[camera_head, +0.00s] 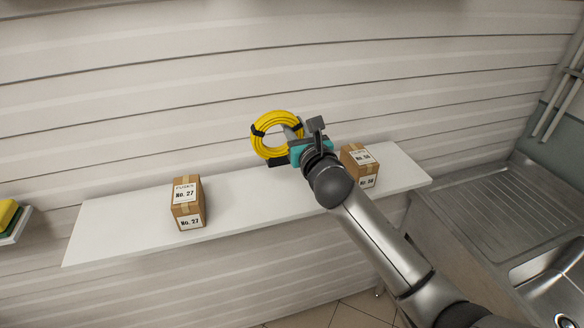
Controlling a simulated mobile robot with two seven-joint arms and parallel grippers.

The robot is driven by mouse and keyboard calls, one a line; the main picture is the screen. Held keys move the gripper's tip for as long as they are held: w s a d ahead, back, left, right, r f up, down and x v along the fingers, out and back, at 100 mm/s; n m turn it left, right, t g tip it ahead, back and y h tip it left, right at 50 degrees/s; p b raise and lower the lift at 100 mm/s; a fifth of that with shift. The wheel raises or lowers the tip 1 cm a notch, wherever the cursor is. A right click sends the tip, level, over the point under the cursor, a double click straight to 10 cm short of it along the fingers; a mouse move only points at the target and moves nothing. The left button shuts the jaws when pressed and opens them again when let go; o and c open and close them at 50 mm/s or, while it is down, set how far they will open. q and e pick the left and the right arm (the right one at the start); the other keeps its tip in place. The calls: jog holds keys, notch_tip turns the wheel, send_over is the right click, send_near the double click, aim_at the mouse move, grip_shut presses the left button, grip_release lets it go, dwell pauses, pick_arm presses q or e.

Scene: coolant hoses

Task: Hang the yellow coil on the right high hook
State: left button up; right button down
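The yellow coil (264,143) is a ring of hose with dark bands around it, in front of the pale slatted wall and above the white shelf. My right gripper (291,133), on the arm coming in from the lower right, is at the coil's right side and appears shut on it, holding it up. The grey and teal gripper body hides part of the coil's right edge. I cannot make out the right high hook in this view. My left gripper is not in view.
The white shelf (120,225) carries a brown fuse box (187,203) left of middle and another brown box (361,160) behind my arm. A steel sink (555,285) with a ridged drainer is at right. Yellow and green items (8,215) sit at the left edge.

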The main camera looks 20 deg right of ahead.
notch_tip(320, 180, down, 10)
jog(key=shift+r+b, duration=0.1)
jog(key=shift+b, duration=0.7)
jog(key=shift+f, duration=0.25)
jog(key=c, duration=0.7)
grip_release()
jog(key=s, duration=0.5)
jog(key=s+b, duration=0.1)
jog(key=s, duration=0.9)
jog(key=shift+s+d+r, duration=0.1)
jog(key=shift+d, duration=0.2)
